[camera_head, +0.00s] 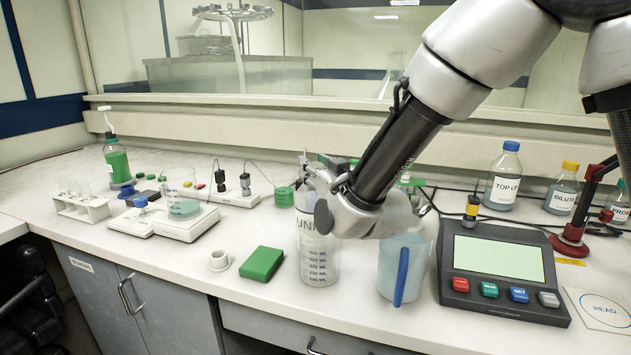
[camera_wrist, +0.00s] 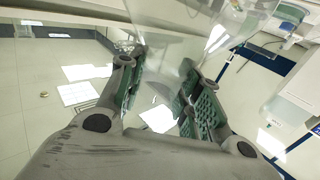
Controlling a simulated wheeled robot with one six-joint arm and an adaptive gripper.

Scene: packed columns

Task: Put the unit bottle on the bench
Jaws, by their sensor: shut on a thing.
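The unit bottle (camera_head: 319,256) is clear, with dark graduation marks and the letters "UNI" partly showing. It stands upright at the middle of the bench (camera_head: 215,245). My gripper (camera_head: 326,192) is at its upper part and covers its top right in the head view. In the wrist view, my gripper (camera_wrist: 163,88) has its green-padded fingers on either side of clear material, the bottle (camera_wrist: 172,40), and is shut on it. I cannot tell whether the bottle's base touches the bench or hangs just above it.
A jug (camera_head: 414,258) of pale blue liquid with a blue handle stands close right of the bottle. A green block (camera_head: 262,263) and small white cup (camera_head: 219,260) lie to its left. A display unit (camera_head: 499,265) is at right. Bare bench lies in front.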

